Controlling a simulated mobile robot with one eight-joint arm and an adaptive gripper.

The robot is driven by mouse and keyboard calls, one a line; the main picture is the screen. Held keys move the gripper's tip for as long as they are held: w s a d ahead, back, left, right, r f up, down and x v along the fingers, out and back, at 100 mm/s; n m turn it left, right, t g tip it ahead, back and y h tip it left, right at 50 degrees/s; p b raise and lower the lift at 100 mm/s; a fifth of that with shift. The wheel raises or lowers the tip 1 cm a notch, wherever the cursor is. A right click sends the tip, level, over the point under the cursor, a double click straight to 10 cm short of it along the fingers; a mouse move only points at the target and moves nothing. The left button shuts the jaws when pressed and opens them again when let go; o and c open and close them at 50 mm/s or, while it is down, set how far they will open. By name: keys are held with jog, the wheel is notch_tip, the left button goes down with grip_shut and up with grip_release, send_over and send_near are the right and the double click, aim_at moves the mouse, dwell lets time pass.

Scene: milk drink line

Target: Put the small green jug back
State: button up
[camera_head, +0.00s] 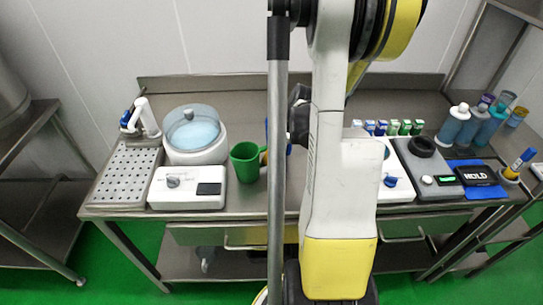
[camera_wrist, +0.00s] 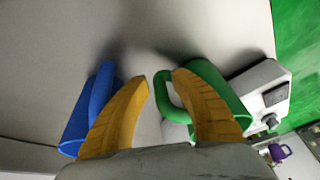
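The small green jug (camera_head: 247,162) stands upright on the steel table, left of my arm. In the wrist view the green jug (camera_wrist: 232,95) is on the right, with its handle loop toward the middle. My gripper (camera_wrist: 163,76) has its yellow fingers apart. The green handle lies between them, and the right finger overlaps the jug beside its handle. A small gap shows between the left finger and the handle, so the gripper appears open. In the head view my arm hides most of the gripper.
A blue jug (camera_wrist: 88,110) is close beside the left finger. A white machine with a blue-lidded bowl (camera_head: 194,135) stands left of the green jug, with a perforated tray (camera_head: 128,173) beyond it. Small cartons (camera_head: 393,128), bottles (camera_head: 470,125) and a scale (camera_head: 430,165) are on the right.

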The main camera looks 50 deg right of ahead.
jog(key=shift+r, duration=0.1)
jog(key=shift+r+p, duration=0.35)
jog(key=p+v, duration=0.4)
jog(key=v, duration=0.7)
jog(key=w+a+r+h, duration=0.1)
jog(key=w+a+r, duration=0.15)
jog(key=a, duration=0.45)
jog(key=w+a+r, duration=0.2)
jog(key=a+r, duration=0.2)
jog(key=a, duration=0.4)
jog(key=s+a+r+t, duration=0.1)
jog(key=a+r, duration=0.1)
jog(key=a, duration=0.7)
jog(key=s+a+r+m+t, duration=0.1)
jog(key=s+a+r+t, duration=0.1)
jog(key=a, duration=0.7)
jog(key=shift+s+a+r+m, duration=0.25)
jog(key=shift+s+a+m, duration=0.05)
jog(key=shift+a, duration=0.1)
